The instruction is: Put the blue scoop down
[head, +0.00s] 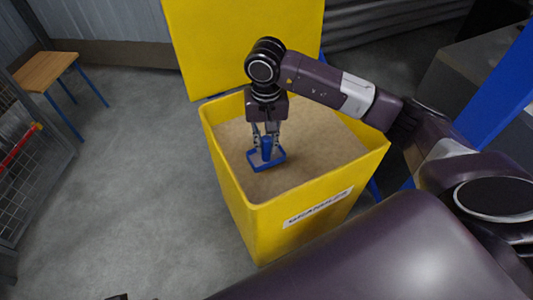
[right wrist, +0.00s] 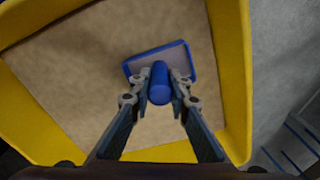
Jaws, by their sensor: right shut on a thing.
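The blue scoop (head: 266,161) is inside the yellow bin (head: 272,232), over the sand-coloured granules near the bin's left side. Its upright handle is between the fingers of my right gripper (head: 267,141), which is shut on it. In the right wrist view the handle (right wrist: 160,84) sits between the two fingertips, and the scoop's flat, rimmed pan (right wrist: 183,58) spreads out beyond them. I cannot tell whether the pan touches the granules or hangs just above them. My left gripper is not in view.
The bin's yellow lid (head: 240,40) stands open behind it. A wooden stool (head: 46,70) with blue legs is at the far left, above a wire cage (head: 30,175) with a red bar. The grey floor (head: 140,170) left of the bin is clear.

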